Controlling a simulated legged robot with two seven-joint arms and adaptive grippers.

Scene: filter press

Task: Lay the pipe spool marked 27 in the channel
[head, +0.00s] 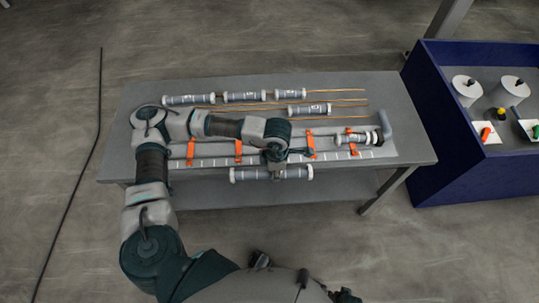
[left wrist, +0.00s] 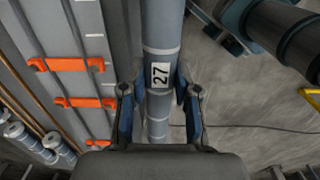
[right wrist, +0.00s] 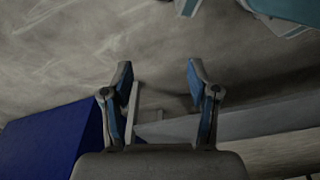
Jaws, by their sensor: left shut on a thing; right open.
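The grey pipe spool marked 27 (left wrist: 158,112) is between the fingers of my left gripper (left wrist: 160,92), its 27 label facing the wrist camera. In the head view the spool (head: 246,174), with white end rings, is held level along the table's front edge. My left gripper (head: 275,160) partly hides its middle. The channel (head: 210,150) is a long grey trough with orange clamps, just behind the spool and roughly parallel to it. In the left wrist view the channel (left wrist: 85,20) lies left of the spool, apart from it. My right gripper (right wrist: 160,80) is open and empty, away from the table.
A shorter spool (head: 352,138) sits at the channel's right end beside a grey elbow pipe (head: 386,124). Several spools (head: 245,96) lie among copper-coloured rods at the back of the table (head: 405,140). A blue-walled bench (head: 425,130) stands at the right.

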